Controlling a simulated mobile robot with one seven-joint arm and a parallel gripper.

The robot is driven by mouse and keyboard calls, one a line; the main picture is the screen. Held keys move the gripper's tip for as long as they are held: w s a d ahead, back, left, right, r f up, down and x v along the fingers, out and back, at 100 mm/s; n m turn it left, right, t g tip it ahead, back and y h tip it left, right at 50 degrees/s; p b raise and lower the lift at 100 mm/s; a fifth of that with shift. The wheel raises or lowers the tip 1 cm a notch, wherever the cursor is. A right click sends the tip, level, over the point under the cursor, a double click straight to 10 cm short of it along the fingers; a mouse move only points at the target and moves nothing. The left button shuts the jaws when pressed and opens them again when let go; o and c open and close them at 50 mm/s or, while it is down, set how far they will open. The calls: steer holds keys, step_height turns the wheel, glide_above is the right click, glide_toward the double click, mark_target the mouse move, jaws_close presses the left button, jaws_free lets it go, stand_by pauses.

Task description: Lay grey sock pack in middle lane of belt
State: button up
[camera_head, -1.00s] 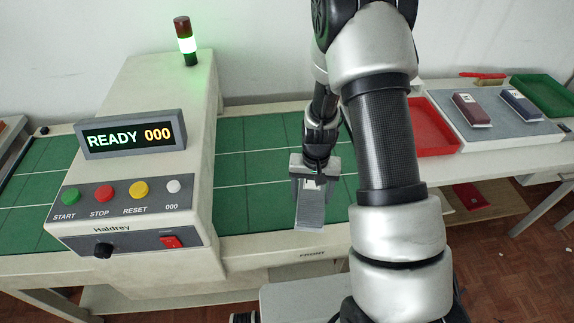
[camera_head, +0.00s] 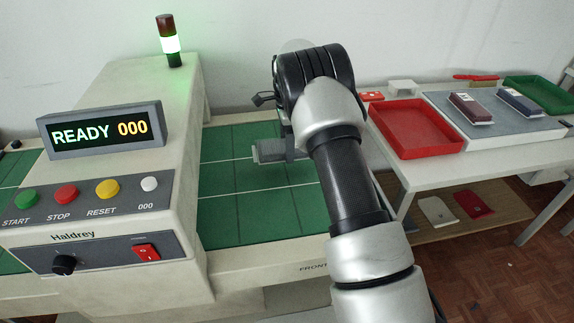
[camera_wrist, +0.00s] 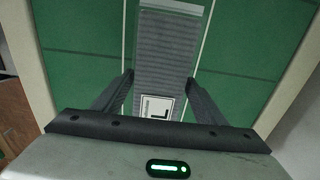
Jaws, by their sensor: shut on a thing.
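The grey sock pack (camera_head: 270,151) is over the green belt (camera_head: 250,215), its long side running along the lanes. In the wrist view the pack (camera_wrist: 170,45) is a ribbed grey slab with a white label marked L at its near end. It shows between the two white lane lines, over the middle lane. My gripper (camera_wrist: 160,84) is shut on the pack's near end, one finger on each side. In the head view my arm hides most of the gripper (camera_head: 294,150). I cannot tell whether the pack touches the belt.
The machine housing (camera_head: 110,190) with buttons and a READY 000 display stands left over the belt. Right are a red tray (camera_head: 412,150), a grey board (camera_head: 510,132) with two dark packs, and a green tray (camera_head: 545,95). The visible belt around the pack is otherwise bare.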

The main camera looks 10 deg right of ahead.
mark_target(287, 169)
steer(key=shift+f+b, duration=0.3)
steer(key=shift+f, duration=2.9)
steer(key=shift+f, duration=0.1)
steer(key=o, duration=1.2)
steer(key=shift+c, duration=0.2)
